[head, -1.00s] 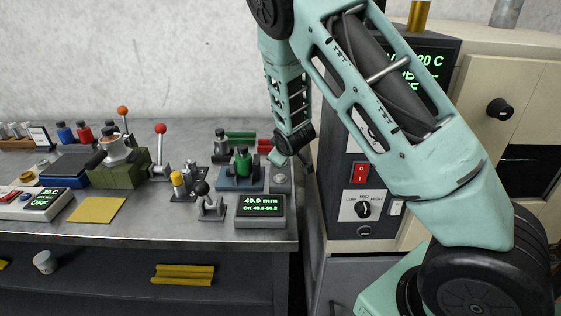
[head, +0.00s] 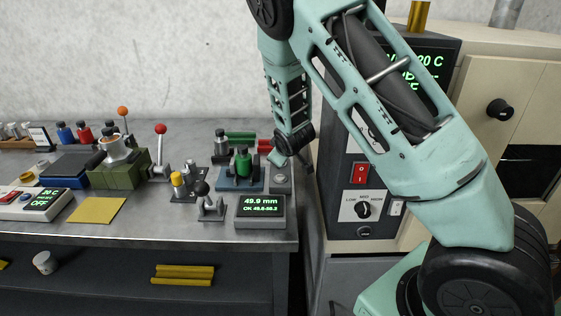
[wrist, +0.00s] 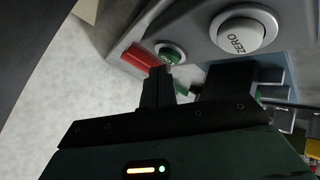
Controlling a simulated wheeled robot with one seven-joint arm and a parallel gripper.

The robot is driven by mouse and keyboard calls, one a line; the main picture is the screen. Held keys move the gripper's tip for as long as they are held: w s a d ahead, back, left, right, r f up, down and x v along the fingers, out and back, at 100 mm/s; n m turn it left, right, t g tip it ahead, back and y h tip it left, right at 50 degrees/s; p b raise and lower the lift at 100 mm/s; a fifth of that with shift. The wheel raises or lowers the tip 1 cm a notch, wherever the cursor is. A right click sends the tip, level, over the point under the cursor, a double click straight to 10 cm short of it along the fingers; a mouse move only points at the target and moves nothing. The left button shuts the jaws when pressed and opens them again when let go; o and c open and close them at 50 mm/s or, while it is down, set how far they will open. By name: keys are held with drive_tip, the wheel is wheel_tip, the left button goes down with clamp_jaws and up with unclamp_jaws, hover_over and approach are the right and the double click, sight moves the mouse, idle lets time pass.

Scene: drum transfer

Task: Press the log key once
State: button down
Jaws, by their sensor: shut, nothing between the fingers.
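In the wrist view a round green key (wrist: 170,53) sits on a grey housing (wrist: 195,22), its lettering too small to read surely; it looks like the log key. A larger white key marked ZERO (wrist: 243,33) is to its right. My gripper (wrist: 195,80) is shut and empty, its dark fingers just below the keys in the picture. A finger tip appears close to the green key; I cannot tell whether it touches.
A display (head: 261,208) reads 49.9 mm, OK 49.8-50.2. A blue fixture with a green part (head: 242,165) stands left of my gripper, with black-knobbed (head: 201,188) and red-knobbed (head: 160,129) levers farther left. A dark control panel (head: 352,215) stands to the right.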

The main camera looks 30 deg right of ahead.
drive_tip(key=shift+f, duration=0.2)
idle(0.4)
drive_tip(key=shift+f+b, duration=0.3)
drive_tip(key=shift+b, duration=0.1)
drive_tip(key=shift+r, duration=0.1)
drive_tip(key=shift+r+p, duration=0.3)
drive_tip(key=shift+r, duration=0.05)
wheel_tip(320, 180, up, 6)
drive_tip(key=p, duration=0.4)
drive_tip(key=shift+r, duration=0.1)
drive_tip(key=shift+a, duration=0.1)
idle(0.9)
